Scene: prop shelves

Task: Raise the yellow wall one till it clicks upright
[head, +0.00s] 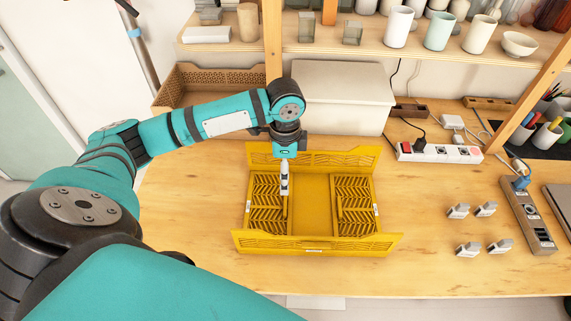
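A yellow folding crate (313,205) lies on the wooden table. Its left herringbone end panel (266,212) and right herringbone end panel (356,216) appear to lie folded flat inside, with bare floor between them. The far long wall (340,160) and near long wall (318,245) stand or lean along the long sides; their exact tilt is unclear. My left gripper (285,190) points down over the left panel, near its inner edge. Its fingers show as one narrow shape, so their opening and any contact are unclear. My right gripper is out of view.
A white lidded box (335,95) and a tan perforated crate (190,82) stand behind. A power strip (440,153) lies at back right. Several small grey-white pieces (459,211) and a grey socket strip (528,215) lie right. A shelf (420,52) with cups overhangs the back.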

